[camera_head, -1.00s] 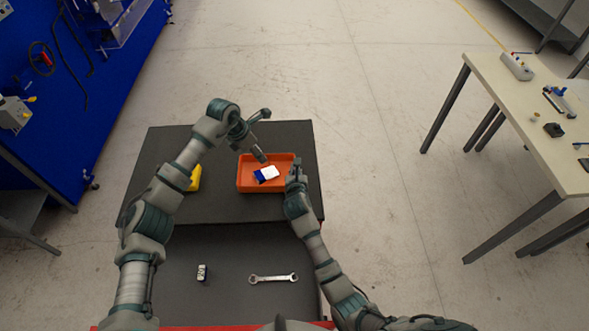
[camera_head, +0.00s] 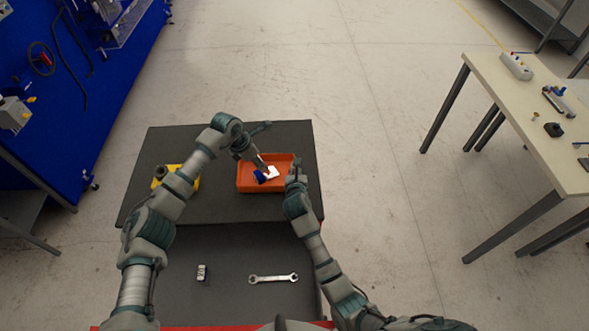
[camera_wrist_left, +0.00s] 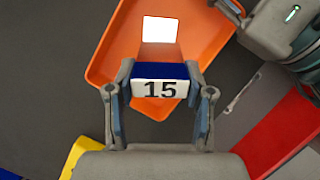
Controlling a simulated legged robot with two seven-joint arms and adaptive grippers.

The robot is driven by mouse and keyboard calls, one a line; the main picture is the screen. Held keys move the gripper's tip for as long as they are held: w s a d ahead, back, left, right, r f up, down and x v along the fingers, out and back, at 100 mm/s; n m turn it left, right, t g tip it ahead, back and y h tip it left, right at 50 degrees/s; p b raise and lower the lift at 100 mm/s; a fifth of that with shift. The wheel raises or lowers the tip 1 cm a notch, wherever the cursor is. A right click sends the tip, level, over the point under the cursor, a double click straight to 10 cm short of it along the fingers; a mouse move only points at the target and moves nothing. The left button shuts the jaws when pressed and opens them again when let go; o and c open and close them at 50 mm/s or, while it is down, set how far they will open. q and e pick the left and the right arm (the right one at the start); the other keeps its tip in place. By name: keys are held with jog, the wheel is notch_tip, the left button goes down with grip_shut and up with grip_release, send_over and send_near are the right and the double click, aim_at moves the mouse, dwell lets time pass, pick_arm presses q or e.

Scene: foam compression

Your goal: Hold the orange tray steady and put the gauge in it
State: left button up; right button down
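The orange tray (camera_head: 284,188) sits on the dark upper surface; it also shows in the left wrist view (camera_wrist_left: 108,57). My left gripper (camera_head: 263,166) is over the tray. A bright white square (camera_wrist_left: 160,29) shows on the tray floor. My right gripper (camera_head: 297,170) is at the tray's right wall, and its fingers appear closed on the rim.
A yellow object (camera_head: 188,181) with a dark round part lies left of the tray, partly behind my left arm. A wrench (camera_head: 273,278) and a small block (camera_head: 202,272) lie on the lower surface. A table (camera_head: 530,130) with items stands right.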

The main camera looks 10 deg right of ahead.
pick_arm(q)
jog(key=o, duration=0.5)
jog(key=shift+c, duration=0.2)
jog(key=v, duration=1.2)
pick_arm(e)
jog(key=c, duration=1.2)
grip_release()
jog(key=shift+c, duration=0.2)
